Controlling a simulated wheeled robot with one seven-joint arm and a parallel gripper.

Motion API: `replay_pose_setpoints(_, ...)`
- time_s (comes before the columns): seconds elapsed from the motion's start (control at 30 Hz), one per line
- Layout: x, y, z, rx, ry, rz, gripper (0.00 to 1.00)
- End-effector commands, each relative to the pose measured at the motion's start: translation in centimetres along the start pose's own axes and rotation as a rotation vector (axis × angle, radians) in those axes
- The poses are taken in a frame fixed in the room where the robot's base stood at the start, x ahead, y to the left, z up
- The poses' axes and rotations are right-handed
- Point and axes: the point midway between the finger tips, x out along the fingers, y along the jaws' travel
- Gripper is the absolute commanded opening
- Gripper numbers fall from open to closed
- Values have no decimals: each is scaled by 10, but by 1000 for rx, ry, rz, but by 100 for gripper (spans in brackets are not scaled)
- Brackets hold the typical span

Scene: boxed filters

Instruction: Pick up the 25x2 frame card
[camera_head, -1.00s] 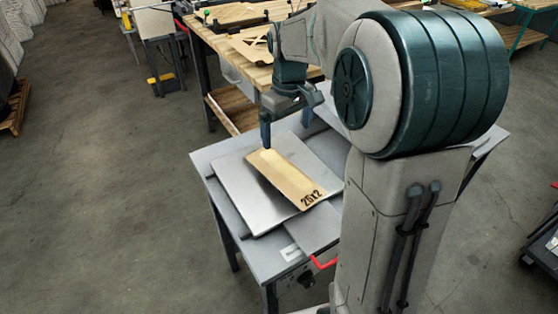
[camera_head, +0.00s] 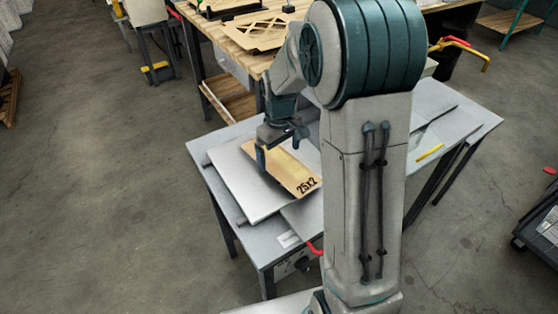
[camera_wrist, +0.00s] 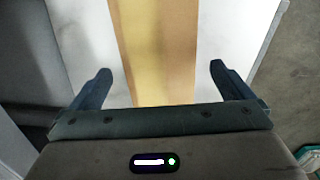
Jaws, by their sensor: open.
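The 25x2 frame card (camera_head: 294,174) is a tan, flat, long piece with "25x2" printed in black at its near right end. It lies on a pale metal plate (camera_head: 240,187) on the grey table. My gripper (camera_head: 277,157) is over the card's far left part in the head view, which hides some of that end. In the wrist view the card (camera_wrist: 155,50) runs up the picture between the two fingers of my gripper (camera_wrist: 158,82). The fingers are open, one on each side of the card with gaps, and hold nothing. Their height above the plate is hard to tell.
The grey table (camera_head: 455,120) has bare room at right, with a small yellow strip (camera_head: 430,152) on it. A red handle (camera_head: 314,248) sticks out at the near edge. A wooden workbench (camera_head: 240,45) with a lattice panel stands behind.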

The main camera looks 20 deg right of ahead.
Motion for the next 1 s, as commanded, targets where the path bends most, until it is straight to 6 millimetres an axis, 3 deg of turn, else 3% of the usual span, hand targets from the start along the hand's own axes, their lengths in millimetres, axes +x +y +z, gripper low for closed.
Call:
replay_pose_setpoints(0.13, 15, 0, 0, 1, -2, -1, 100)
replay_pose_setpoints(0.37, 17, 1, 0, 1, 1, 1, 100)
replay_pose_setpoints(0.4, 17, 1, 0, 1, 1, 1, 97)
replay_pose_setpoints(0.53, 17, 1, 0, 1, 1, 1, 61)
replay_pose_setpoints(0.57, 17, 1, 0, 1, 1, 1, 59)
replay_pose_setpoints(1.0, 9, 1, 0, 1, 2, 1, 59)
